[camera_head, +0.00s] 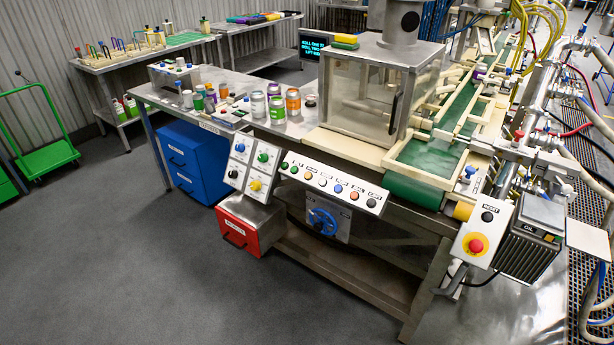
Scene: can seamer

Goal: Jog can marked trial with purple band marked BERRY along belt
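Neither of my grippers is in view. The green belt (433,160) runs from the front right of the machine away to the back, between cream rails. A small purple-banded item (479,72) sits far up the belt; it is too small to read any marking. A sloped panel (331,183) with a row of labelled coloured buttons faces the front, but I cannot read the labels clearly.
Several banded cans (277,110) stand left of the clear-walled seamer housing (366,92). A blue handwheel (322,220) is below the button panel. A red stop button (475,245) is at front right. A red bin (249,224) and blue drawers (194,160) stand below.

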